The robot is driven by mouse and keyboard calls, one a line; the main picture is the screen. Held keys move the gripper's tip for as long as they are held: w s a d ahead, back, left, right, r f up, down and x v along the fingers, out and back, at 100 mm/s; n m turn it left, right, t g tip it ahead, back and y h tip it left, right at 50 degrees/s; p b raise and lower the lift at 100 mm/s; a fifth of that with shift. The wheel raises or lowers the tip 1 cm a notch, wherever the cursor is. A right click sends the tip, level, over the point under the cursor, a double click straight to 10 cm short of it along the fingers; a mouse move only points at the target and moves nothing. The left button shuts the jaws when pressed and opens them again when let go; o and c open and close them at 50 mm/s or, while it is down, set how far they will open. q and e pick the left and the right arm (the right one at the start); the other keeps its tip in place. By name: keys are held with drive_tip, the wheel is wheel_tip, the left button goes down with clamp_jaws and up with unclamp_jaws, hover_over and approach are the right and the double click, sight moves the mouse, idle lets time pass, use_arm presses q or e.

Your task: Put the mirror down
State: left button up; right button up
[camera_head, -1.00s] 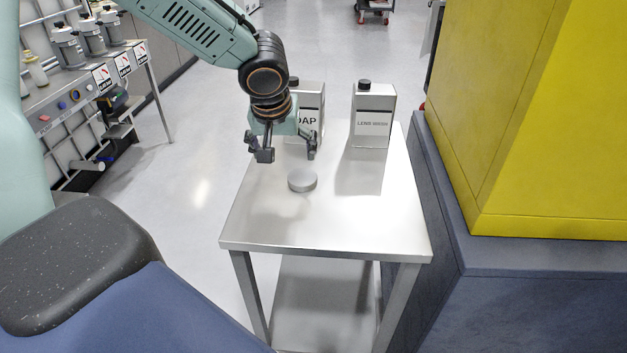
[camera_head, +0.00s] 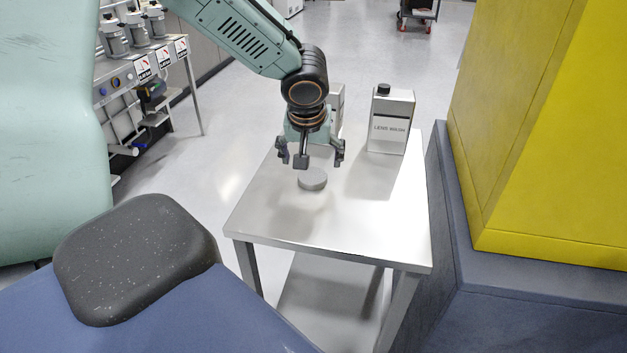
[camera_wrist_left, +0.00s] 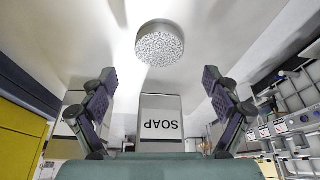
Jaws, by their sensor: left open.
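The mirror (camera_head: 312,180) is a small round grey disc lying flat on the metal table (camera_head: 272,222) in the head view. In the left wrist view the mirror (camera_wrist_left: 160,45) shows a speckled grey face, beyond the fingertips and apart from them. My left gripper (camera_head: 312,158) is open and empty, just above and behind the mirror. Its spread fingers also show in the left wrist view (camera_wrist_left: 160,98). My right gripper is in neither view.
A lens wash can (camera_head: 390,122) stands at the table's back right. A soap can (camera_head: 336,106) stands behind my left gripper, partly hidden; it shows upside down in the left wrist view (camera_wrist_left: 160,122). A yellow block (camera_head: 545,130) on a dark base borders the right. The table's front is clear.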

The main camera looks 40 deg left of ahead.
sight(312, 175)
use_arm(q)
drive_tip(key=x, duration=0.2)
drive_tip(key=b+x, duration=0.1)
drive_tip(key=shift+s+d+f, duration=0.15)
drive_tip(key=shift+f, duration=0.35)
drive_tip(key=shift+a+f, duration=0.25)
drive_tip(key=shift+f, duration=0.1)
drive_tip(key=shift+d+r, duration=0.15)
drive_tip(key=shift+d, duration=0.1)
drive_tip(key=shift+c, duration=0.3)
drive_tip(key=shift+d+r, duration=0.1)
drive_tip(key=shift+c, duration=0.8)
drive_tip(key=shift+a, duration=0.25)
drive_tip(key=c, duration=0.5)
drive_tip(key=shift+d, duration=0.15)
drive_tip(key=c, duration=0.7)
wheel_tip(312, 175, up, 10)
drive_tip(key=p, duration=0.3)
